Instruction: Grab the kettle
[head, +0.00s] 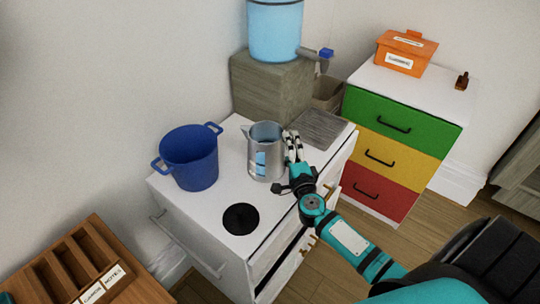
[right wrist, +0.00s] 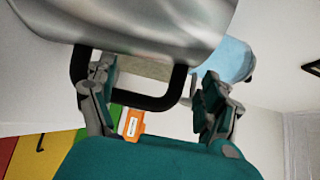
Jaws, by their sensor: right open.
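The kettle (head: 264,160), a silver metal jug, stands upright on the white cabinet top. In the right wrist view its shiny body (right wrist: 140,22) fills the top, and its black handle (right wrist: 150,102) loops down toward me. My right gripper (head: 292,142) is beside the kettle on its right. In the right wrist view my right gripper (right wrist: 155,88) is open, with one finger on each side of the handle; I cannot tell whether either finger touches it. In the head view the handle is hidden by the gripper. My left gripper is not in view.
A blue pot (head: 190,160) stands left of the kettle, with a black round plate (head: 241,219) in front. A wooden block (head: 270,88) bearing a light blue water container (head: 275,30) is behind. A grey board (head: 322,128) lies to the right, near a coloured drawer unit (head: 395,125).

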